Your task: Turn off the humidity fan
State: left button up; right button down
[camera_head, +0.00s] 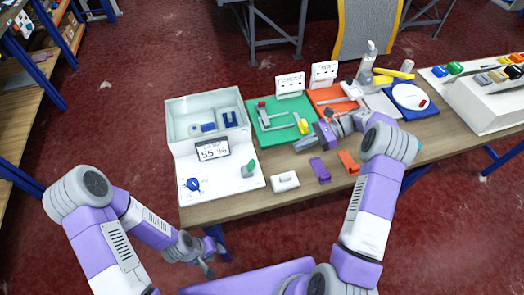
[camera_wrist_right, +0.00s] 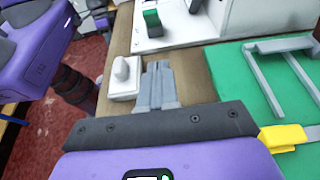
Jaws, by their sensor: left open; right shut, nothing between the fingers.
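A white unit with a clear-walled box (camera_head: 205,106) stands at the left of the table, with blue parts inside. Its front carries a display reading about 55 % (camera_head: 212,150), a blue knob (camera_head: 193,184) and a green lever-like piece (camera_head: 249,168), which also shows in the right wrist view (camera_wrist_right: 152,22). A small white block with a raised knob (camera_head: 284,181) sits beside the unit; the right wrist view shows it too (camera_wrist_right: 124,76). Which part is the fan's switch I cannot tell. My right gripper (camera_head: 298,146) is shut and empty, above the table right of the unit. My left gripper (camera_head: 207,268) is open, low before the table.
A green board (camera_head: 268,134) with grey brackets and a yellow-handled piece lies right of the unit. Purple (camera_head: 320,170) and orange (camera_head: 348,161) pieces lie near the front edge. An orange board, a blue tray and a white rack (camera_head: 490,105) stand further right.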

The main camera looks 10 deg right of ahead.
jog(key=shift+s+a, duration=0.1)
jog(key=shift+s, duration=0.1)
send_near(254, 161)
jog(key=f, duration=0.1)
jog(key=a+f, duration=0.1)
jog(key=f, duration=0.1)
jog(key=a+f, duration=0.1)
jog(key=f, duration=0.1)
jog(key=shift+w+a+f, duration=0.1)
jog(key=shift+w+a, duration=0.05)
jog(key=shift+w, duration=0.15)
jog(key=shift+a+r, duration=0.3)
jog(key=shift+a, duration=0.2)
jog(key=shift+a+r, duration=0.35)
jog(key=shift+a, duration=0.2)
jog(key=shift+a+r, duration=0.25)
jog(key=shift+a, duration=0.3)
